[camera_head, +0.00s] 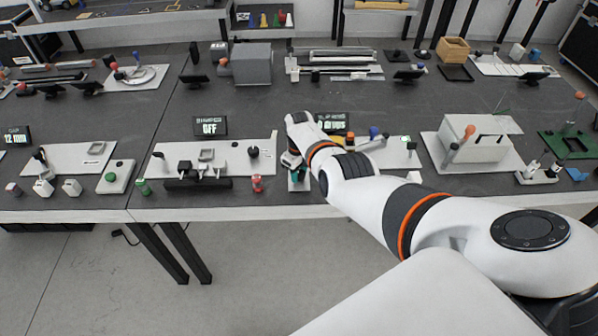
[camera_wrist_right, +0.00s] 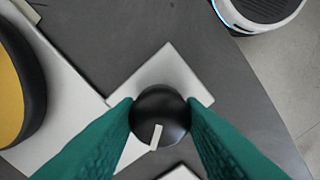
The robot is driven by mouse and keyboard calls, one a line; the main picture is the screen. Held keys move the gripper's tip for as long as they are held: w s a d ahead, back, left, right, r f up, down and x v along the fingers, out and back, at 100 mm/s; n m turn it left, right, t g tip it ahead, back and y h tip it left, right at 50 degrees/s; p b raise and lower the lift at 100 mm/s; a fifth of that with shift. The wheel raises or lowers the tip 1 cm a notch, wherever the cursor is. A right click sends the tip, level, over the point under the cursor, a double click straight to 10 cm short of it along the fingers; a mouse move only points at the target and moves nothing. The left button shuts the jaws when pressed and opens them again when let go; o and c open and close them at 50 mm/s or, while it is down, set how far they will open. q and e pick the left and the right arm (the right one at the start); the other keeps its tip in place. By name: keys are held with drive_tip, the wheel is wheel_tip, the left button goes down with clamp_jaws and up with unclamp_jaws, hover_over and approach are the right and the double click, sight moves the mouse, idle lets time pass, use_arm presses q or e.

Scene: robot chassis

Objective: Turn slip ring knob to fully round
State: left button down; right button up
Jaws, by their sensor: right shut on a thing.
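The slip ring knob (camera_wrist_right: 172,103) is round and black with a white pointer mark. In the right wrist view it stands over a pale plate (camera_wrist_right: 178,68), and the mark points toward the bottom, slightly left. My right gripper (camera_wrist_right: 160,106) has its two green fingers shut on the knob from both sides. In the head view my right gripper (camera_head: 297,175) is at the front of the table, and the knob is hidden there by the gripper and wrist. A small display (camera_head: 331,121) behind it starts with 0 and is partly covered by my arm. My left gripper is not in view.
A white panel (camera_head: 225,152) with black parts and a red-topped piece (camera_head: 257,183) lie left of my gripper. A display reading OFF (camera_head: 210,126) stands behind them. A white box (camera_head: 470,138) stands to the right. The table's front edge is close to my gripper.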

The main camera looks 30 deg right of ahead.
drive_tip(key=shift+w+r+m, duration=0.1)
drive_tip(key=shift+m, duration=0.9)
drive_tip(key=shift+m+b, duration=0.45)
drive_tip(key=shift+m, duration=0.45)
drive_tip(key=shift+m+b, duration=0.75)
drive_tip(key=shift+m, duration=0.15)
drive_tip(key=shift+m+b, duration=0.6)
drive_tip(key=shift+d, duration=0.1)
drive_tip(key=o, duration=1)
